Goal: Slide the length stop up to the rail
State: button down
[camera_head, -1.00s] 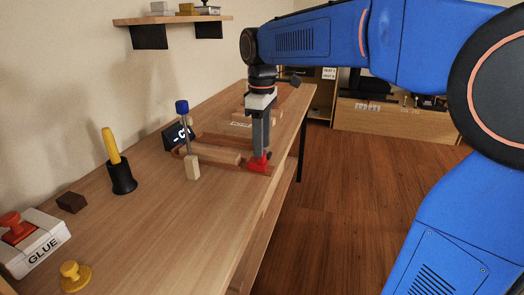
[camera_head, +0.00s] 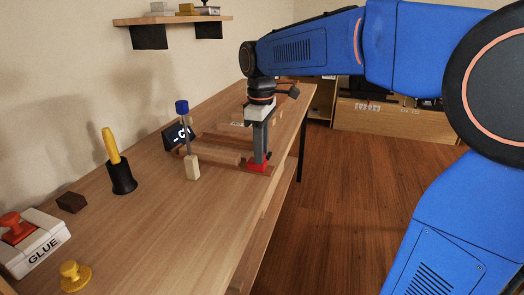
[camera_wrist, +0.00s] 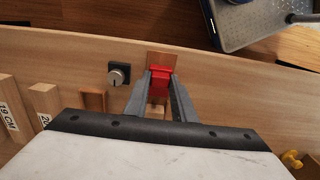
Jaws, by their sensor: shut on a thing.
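My gripper (camera_head: 260,160) points straight down and is shut on the red length stop (camera_head: 257,167) near the front edge of the bench. In the wrist view the red stop (camera_wrist: 160,76) shows between the two grey fingers, on a brown wooden strip (camera_wrist: 161,57). The fingers partly hide the stop. Wooden bars (camera_head: 212,154) of a jig lie to the left of the stop in the head view. I cannot tell which of them is the rail, nor whether the stop touches it.
A wooden block with a blue-topped post (camera_head: 192,165) stands in front of the jig.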

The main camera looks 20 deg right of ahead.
jog(key=w+a, duration=0.2)
jog(key=a, duration=0.1)
jog(key=shift+a, duration=0.1)
jog(key=c, duration=1.5)
grip_release()
notch_tip(320, 180, up, 18)
jog(key=shift+f, duration=0.25)
jog(key=s+d+f+m+t, duration=0.1)
jog(key=s+d+f+m, duration=0.2)
jog(key=s+f, duration=0.6)
jog(key=s+d+f+m+t, duration=0.2)
jog(key=s+d+f+m, duration=0.2)
jog(key=s+f, duration=0.5)
jog(key=s+d+f+m+t, duration=0.1)
jog(key=s+d+f+m, duration=0.3)
jog(key=s+f, duration=0.5)
jog(key=shift+s+d+f+t, duration=0.1)
jog(key=shift+d+f+t, duration=0.15)
jog(key=shift+d, duration=0.35)
jog(key=shift+s+d+f+t, duration=0.15)
jog(key=shift+d+f, duration=0.2)
jog(key=shift+d, duration=0.25)
jog(key=shift+w, duration=0.1)
